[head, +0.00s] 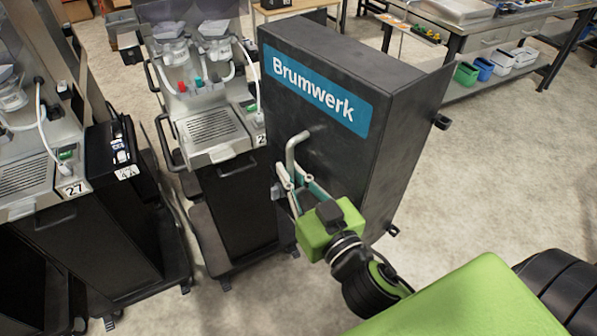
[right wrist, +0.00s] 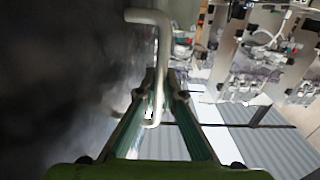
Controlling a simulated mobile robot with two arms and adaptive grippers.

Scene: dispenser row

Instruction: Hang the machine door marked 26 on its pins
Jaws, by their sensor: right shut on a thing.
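The black, box-shaped machine door (head: 340,160) with a blue Brumwerk sign (head: 318,92) stands upright at the middle of the head view. My right gripper (head: 292,180) is shut on its grey bar handle (head: 291,150). In the right wrist view the handle (right wrist: 163,50) runs down between the two fingers, beside the dark door face (right wrist: 60,80). Dark hinge lugs (head: 441,122) (head: 393,230) stick out at the door's right edge. The machine (head: 212,130) left of the door has a label starting with 2, the rest hidden. No pins show. My left gripper is out of view.
Machine 27 (head: 25,180) stands at the far left, with a black unit marked 44 (head: 122,150) beside it. A workbench (head: 470,20) with coloured bins (head: 485,68) is at the back right. The floor right of the door is clear.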

